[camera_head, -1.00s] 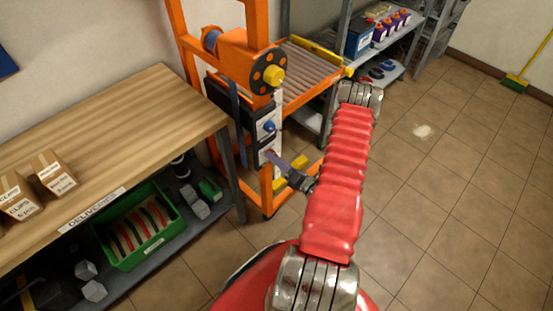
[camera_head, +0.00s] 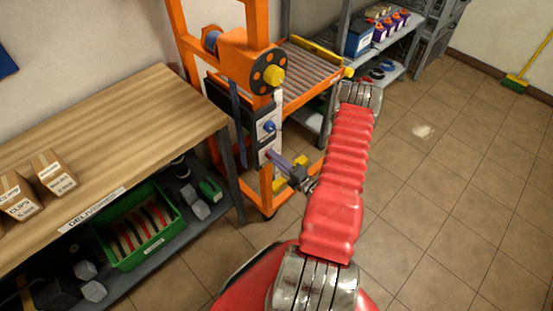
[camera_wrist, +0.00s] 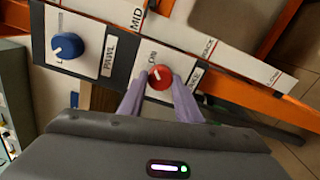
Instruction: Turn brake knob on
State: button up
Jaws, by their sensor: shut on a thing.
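The red brake knob (camera_wrist: 160,78) sits on a white plate of the orange lift frame (camera_head: 254,85). "ON" is printed above the knob, and a partly covered label ending in "KE" is beside it. A white mark on the knob points up and slightly left, toward "ON". My gripper (camera_wrist: 160,82) is shut on the knob, with one purple finger on each side. In the head view my gripper (camera_head: 271,155) reaches the lower plate from the right, and its fingers hide the knob.
A blue knob (camera_wrist: 67,46) labelled "PAWL" is just left of the brake knob. A wooden bench (camera_head: 110,130) stands left of the frame, a roller tray (camera_head: 305,75) behind.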

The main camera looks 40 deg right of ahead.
jog(key=shift+d+f, duration=0.15)
jog(key=o, duration=1.1)
jog(key=shift+c, duration=0.2)
jog(key=s, duration=1.3)
jog(key=shift+s, duration=0.4)
jog(key=shift+d, duration=0.1)
